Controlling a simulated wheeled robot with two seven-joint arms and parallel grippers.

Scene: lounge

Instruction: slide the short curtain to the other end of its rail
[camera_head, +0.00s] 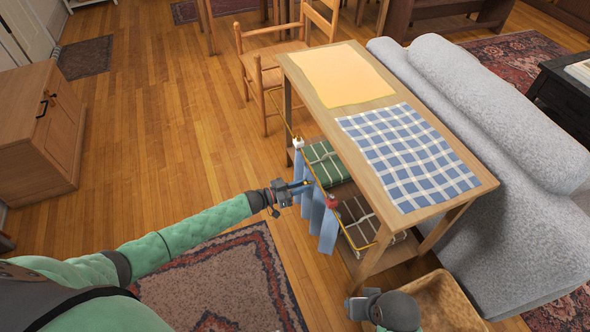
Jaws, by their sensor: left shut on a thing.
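The short blue curtain (328,232) hangs in folds from a thin brass rail (291,122) along the left side of a wooden console table. The curtain covers roughly the middle and near part of the rail. A white piece (298,143) sits on the rail by the curtain's far edge, and a red piece (331,201) farther along towards the near end. My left gripper (307,186) reaches in from the left and is shut on the curtain near its top. My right gripper (364,305) shows only as dark parts low in the view; its fingers cannot be made out.
The table top (405,102) bears a yellow cloth and a blue checked cloth. Folded green and brown textiles lie on its shelf. Floor left of the rail is open.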

